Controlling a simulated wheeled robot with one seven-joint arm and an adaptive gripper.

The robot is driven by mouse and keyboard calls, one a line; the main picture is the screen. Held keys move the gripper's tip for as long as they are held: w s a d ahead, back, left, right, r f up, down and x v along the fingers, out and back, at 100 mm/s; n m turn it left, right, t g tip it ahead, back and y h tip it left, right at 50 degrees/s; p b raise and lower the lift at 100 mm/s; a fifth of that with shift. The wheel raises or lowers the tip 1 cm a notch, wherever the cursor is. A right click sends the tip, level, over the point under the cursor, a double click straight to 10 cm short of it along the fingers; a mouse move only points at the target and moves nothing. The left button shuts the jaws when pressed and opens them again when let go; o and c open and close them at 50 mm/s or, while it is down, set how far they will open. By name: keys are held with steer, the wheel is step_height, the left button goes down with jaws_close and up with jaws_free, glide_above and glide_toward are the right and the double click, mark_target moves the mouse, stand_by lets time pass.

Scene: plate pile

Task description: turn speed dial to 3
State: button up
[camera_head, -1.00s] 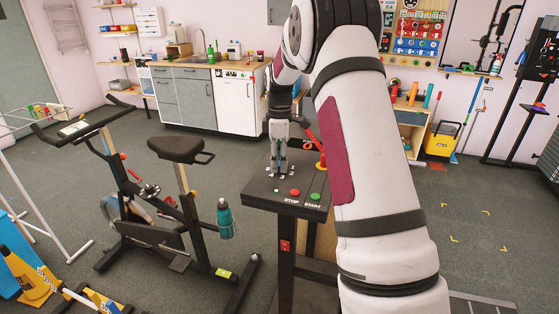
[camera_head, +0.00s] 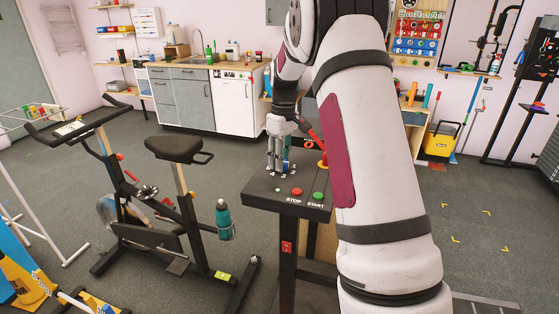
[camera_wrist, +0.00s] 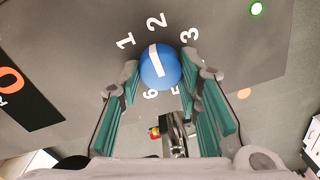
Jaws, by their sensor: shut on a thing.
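The speed dial (camera_wrist: 160,67) is a round blue knob with a white pointer line, on a dark panel with white numbers around it. In the wrist view the line's upper end points between 1 and 2, nearer the 2 (camera_wrist: 157,20). The 3 (camera_wrist: 189,35) is to the upper right; the 4 is not visible. My gripper (camera_wrist: 160,70) has its fingers on either side of the dial and is shut on it. In the head view my gripper (camera_head: 278,165) is at the left of the dark control panel (camera_head: 262,196), and the dial is mostly hidden there.
A red STOP button (camera_head: 296,191) and a green START button (camera_head: 318,195) are at the panel's front. A red lever-like part (camera_head: 314,136) stands behind. An exercise bike (camera_head: 172,150) with a teal bottle (camera_head: 224,219) is at left.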

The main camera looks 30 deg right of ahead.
mark_target(285, 162)
steer(key=m+b, duration=0.1)
steer(key=m, duration=0.5)
steer(key=shift+d, duration=0.1)
steer(key=m+b, duration=0.1)
steer(key=m, duration=0.5)
steer(key=shift+s+m+t, duration=0.1)
steer(key=shift+m+t, duration=0.2)
steer(key=shift+m, duration=0.1)
steer(key=o, duration=1.1)
steer(key=shift+o, duration=0.2)
steer(key=shift+d+r, duration=0.1)
step_height(285, 162, up, 12)
steer(key=shift+s+d, duration=0.2)
steer(key=shift+s, duration=0.1)
